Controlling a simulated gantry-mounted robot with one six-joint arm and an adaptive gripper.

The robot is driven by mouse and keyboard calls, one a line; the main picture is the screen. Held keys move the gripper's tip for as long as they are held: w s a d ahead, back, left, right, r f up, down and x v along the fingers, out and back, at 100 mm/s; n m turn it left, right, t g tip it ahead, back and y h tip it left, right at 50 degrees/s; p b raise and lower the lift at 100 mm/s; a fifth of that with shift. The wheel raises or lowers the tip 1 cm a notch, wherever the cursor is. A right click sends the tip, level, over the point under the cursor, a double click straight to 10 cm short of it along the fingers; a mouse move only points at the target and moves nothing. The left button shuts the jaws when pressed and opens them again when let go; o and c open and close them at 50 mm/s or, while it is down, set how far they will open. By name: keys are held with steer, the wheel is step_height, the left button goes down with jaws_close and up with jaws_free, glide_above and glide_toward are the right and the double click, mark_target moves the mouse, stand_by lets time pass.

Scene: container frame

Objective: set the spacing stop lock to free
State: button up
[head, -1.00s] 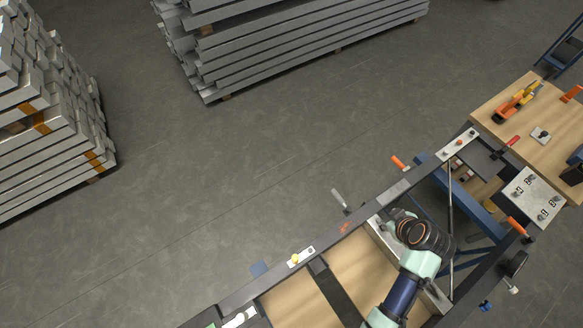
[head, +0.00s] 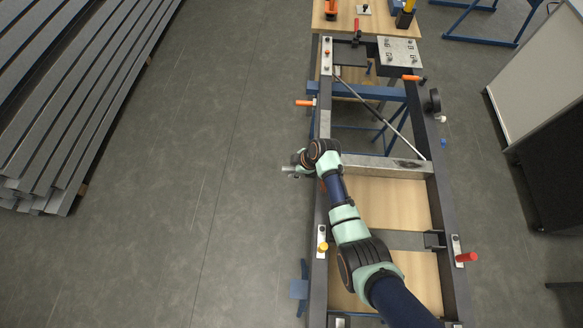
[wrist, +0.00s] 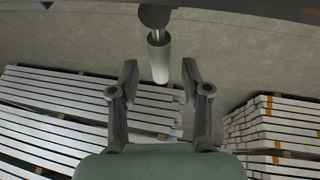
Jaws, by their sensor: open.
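A pale grey cylindrical handle (wrist: 159,58) hangs from a dark round pivot (wrist: 155,16) at the frame's edge in the wrist view; I take it as the stop lock's lever, though no label is readable. It also shows in the head view (head: 289,169), at the frame's left rail. My gripper (wrist: 160,72) is open, its fingers on either side of the handle's free end in the picture. I see no clear contact, and depth is hard to judge. In the head view my gripper is small and mostly hidden by my wrist.
The long dark frame (head: 443,200) carries a yellow knob (head: 323,247) on the left rail and a red knob (head: 467,257) on the right. An orange handle (head: 305,103) sticks out farther up. Stacked metal bars (head: 75,90) lie left, with clear floor (head: 220,150) between.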

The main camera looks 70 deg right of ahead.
steer(key=shift+w+f, duration=0.35)
steer(key=shift+f, duration=0.3)
jaws_close()
